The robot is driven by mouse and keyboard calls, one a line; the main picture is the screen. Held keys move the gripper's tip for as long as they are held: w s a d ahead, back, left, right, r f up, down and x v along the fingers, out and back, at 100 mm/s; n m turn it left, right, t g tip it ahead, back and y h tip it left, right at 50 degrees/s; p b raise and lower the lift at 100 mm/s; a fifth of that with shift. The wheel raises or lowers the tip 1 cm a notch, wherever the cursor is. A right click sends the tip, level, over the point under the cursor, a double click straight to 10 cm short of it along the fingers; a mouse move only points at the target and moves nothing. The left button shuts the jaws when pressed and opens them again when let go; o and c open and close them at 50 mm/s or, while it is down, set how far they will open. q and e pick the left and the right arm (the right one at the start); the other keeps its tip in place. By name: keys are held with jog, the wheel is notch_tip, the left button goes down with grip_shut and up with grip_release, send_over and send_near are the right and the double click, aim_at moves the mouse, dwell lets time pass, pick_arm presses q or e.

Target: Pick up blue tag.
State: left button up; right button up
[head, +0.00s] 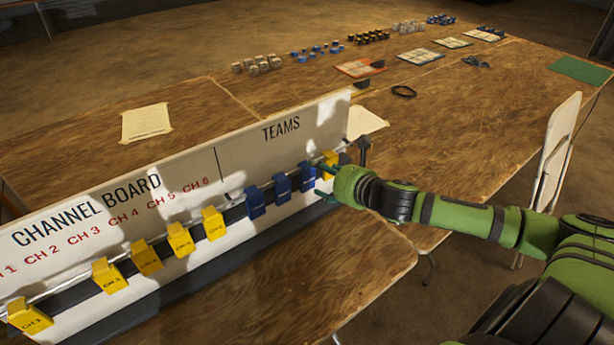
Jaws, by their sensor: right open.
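Several tags hang on the rail of the white channel board (195,165). Three are blue and hang below the word TEAMS: a left one (255,203), a middle one (282,189) and a right one (307,176). My right gripper (316,180) reaches in from the right, open, with its green fingers at the right blue tag. I cannot tell whether they touch it. A yellow tag (330,160) hangs just beyond, partly hidden by the gripper. My left gripper is not in view.
More yellow tags (179,240) hang along the rail to the left, below the CH labels. A paper sheet (146,122) lies behind the board. Small blocks (262,65) and square mats (360,68) stand farther back. A white folding chair (556,150) is at right.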

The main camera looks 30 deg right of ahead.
aim_at(310, 171)
jog(key=p+x, duration=0.1)
jog(key=x, duration=0.3)
jog(key=shift+f, duration=0.1)
jog(key=shift+w+f, duration=0.3)
jog(key=shift+w, duration=0.3)
jog(key=shift+s, duration=0.1)
jog(key=c, duration=0.9)
jog(key=shift+r, duration=0.1)
jog(key=shift+c, duration=0.7)
